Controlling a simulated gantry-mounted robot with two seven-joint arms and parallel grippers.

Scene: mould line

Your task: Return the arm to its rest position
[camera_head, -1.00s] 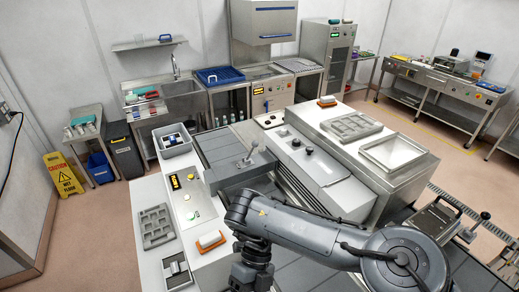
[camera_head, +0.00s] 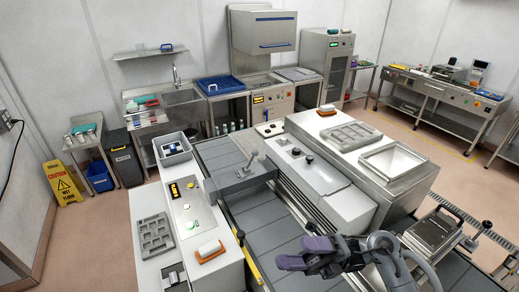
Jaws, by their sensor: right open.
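My right arm comes in at the bottom right of the head view. My right gripper (camera_head: 299,254) is at its left end, low in the picture, with its dark purplish fingers pointing left. It is open, and I see nothing between the fingers. It is above the grey slatted conveyor bed (camera_head: 272,232), in front of the press housing, and appears clear of both. My left gripper is not in view.
A white side bench (camera_head: 150,276) on the left holds a grey mould tray (camera_head: 157,236), a control panel (camera_head: 190,205) and an orange-and-white block (camera_head: 209,251).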

